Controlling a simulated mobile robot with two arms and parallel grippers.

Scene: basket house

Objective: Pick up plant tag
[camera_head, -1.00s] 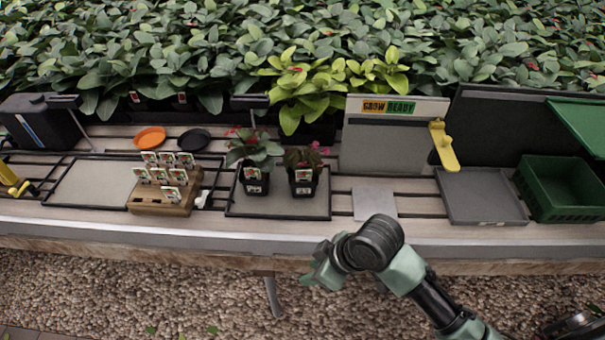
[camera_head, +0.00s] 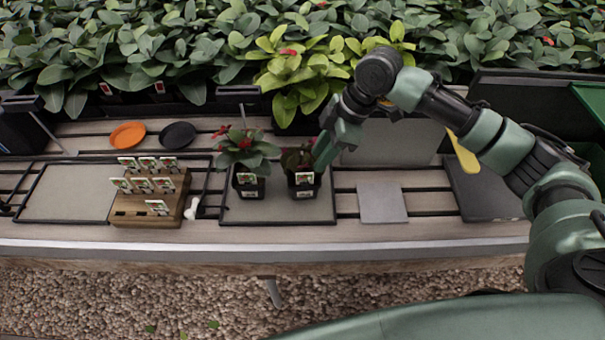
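Several white plant tags with small pictures stand in rows in a slotted wooden block (camera_head: 174,213) on the left part of the bench. One tag (camera_head: 157,207) stands alone in the front row. Two black pots stand on the middle tray: a left potted plant (camera_head: 250,187) with red flowers and a right potted plant (camera_head: 303,188), each with a tag on its front. My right gripper (camera_head: 321,163) is up beside the right plant, pointing down and left, well right of the block. Its finger gap is not clear, and no tag shows in it. My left gripper is out of view.
An orange dish (camera_head: 127,135) and a black dish (camera_head: 178,135) lie behind the block. An empty framed tray (camera_head: 62,192) is at left. A grey square (camera_head: 382,202) lies right of the pots. A yellow tool (camera_head: 462,153) is partly behind my arm.

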